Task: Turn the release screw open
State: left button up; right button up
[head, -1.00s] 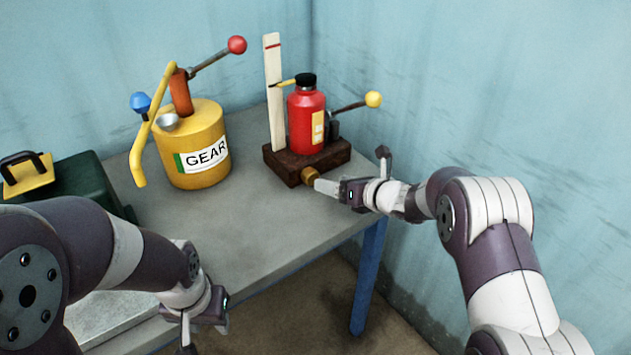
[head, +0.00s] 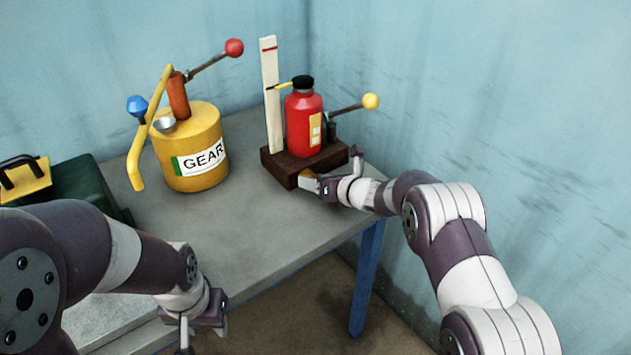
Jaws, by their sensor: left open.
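The release screw (head: 306,175) is a small brass-coloured knob low on the front of the dark wooden base (head: 288,177). A red bottle (head: 303,130) with a black cap stands upright on that base. My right gripper (head: 309,184) is at the screw, coming from the right. Its fingers overlap the screw's lower part and partly hide it. I cannot tell whether they are closed on it or only beside it. My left gripper (head: 218,322) is open, low in front of the table and far from the screw.
A yellow GEAR can (head: 196,155) with a lever ending in a red ball stands left on the grey table (head: 245,225). A dark green box (head: 85,190) is at the far left. A yellow-ball lever (head: 370,101) rises behind the bottle. Walls close off the back and right.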

jog(key=shift+m+y, duration=0.3)
jog(key=shift+m, duration=0.1)
jog(key=o, duration=1.1)
jog(key=shift+c, duration=0.2)
